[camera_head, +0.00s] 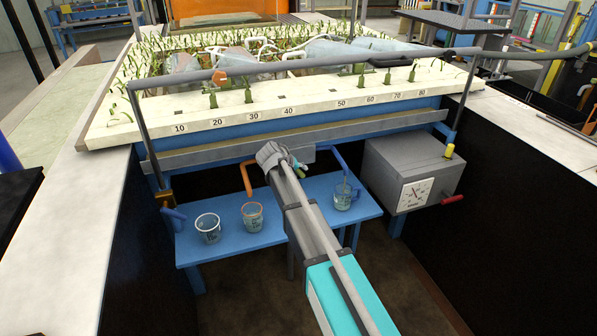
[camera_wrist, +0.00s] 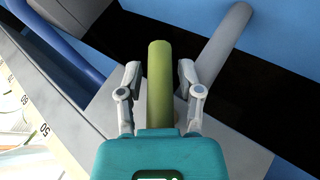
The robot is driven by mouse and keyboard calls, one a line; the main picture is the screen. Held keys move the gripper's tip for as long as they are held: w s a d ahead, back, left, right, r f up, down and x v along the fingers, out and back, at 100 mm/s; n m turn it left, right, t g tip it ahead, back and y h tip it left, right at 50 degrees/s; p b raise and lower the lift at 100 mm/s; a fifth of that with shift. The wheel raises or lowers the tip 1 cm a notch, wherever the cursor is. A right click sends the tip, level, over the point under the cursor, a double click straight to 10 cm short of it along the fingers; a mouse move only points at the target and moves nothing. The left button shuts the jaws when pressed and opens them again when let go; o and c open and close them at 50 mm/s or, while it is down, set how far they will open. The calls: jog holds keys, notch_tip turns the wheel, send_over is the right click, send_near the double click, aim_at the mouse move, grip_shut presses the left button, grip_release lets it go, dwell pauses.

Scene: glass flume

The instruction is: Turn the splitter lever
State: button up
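The splitter lever, as I take it, is a rounded olive-green handle (camera_wrist: 160,85) in the middle of the wrist view. My gripper (camera_wrist: 159,76) is open, with one grey finger on each side of the handle. A gap shows between the handle and each finger, and the handle's rounded end extends past the fingertips. Its lower end is hidden behind the teal gripper body. In the head view my gripper (camera_head: 272,156) is under the flume's front edge, between an orange pipe (camera_head: 247,179) and a blue pipe (camera_head: 341,159). My gripper and arm hide most of the splitter there.
A blue bench (camera_head: 285,228) below carries clear cups, including a left cup (camera_head: 208,228), an orange-rimmed cup (camera_head: 252,216) and a right cup (camera_head: 345,196). A grey box with a dial (camera_head: 413,194) and a red handle (camera_head: 453,199) stands right. The flume's numbered ledge (camera_head: 330,109) is above.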

jog(key=shift+y+p, duration=0.3)
jog(key=shift+p, duration=0.05)
dwell(0.4)
jog(key=shift+a+f+m+g+y+p, duration=0.15)
jog(key=shift+g+y+p, duration=0.1)
jog(key=shift+y+p, duration=0.25)
jog(key=shift+a+r+m+g+y+p, duration=0.15)
jog(key=shift+g+y+p, duration=0.15)
jog(key=shift+y, duration=0.3)
jog(key=s+r+y+p, duration=0.2)
jog(key=s+r+p, duration=0.1)
jog(key=r+p, duration=0.35)
jog(key=s+r+y+p, duration=0.2)
jog(key=s+r+p, duration=0.1)
jog(key=r+p, duration=0.4)
jog(key=s+d+g, duration=0.1)
jog(key=s+d, duration=0.3)
jog(key=s, duration=0.3)
jog(key=s+d+f+m+g, duration=0.1)
jog(key=s+d, duration=0.3)
jog(key=s, duration=0.4)
jog(key=s+d+f+g, duration=0.1)
jog(key=s+d+g, duration=0.2)
jog(key=s, duration=0.4)
jog(key=shift+s+d+f+m+h+p, duration=0.15)
jog(key=shift+s+d+m+h+p, duration=0.15)
jog(key=shift+s+d+h+p, duration=0.15)
jog(key=shift+w+f, duration=0.1)
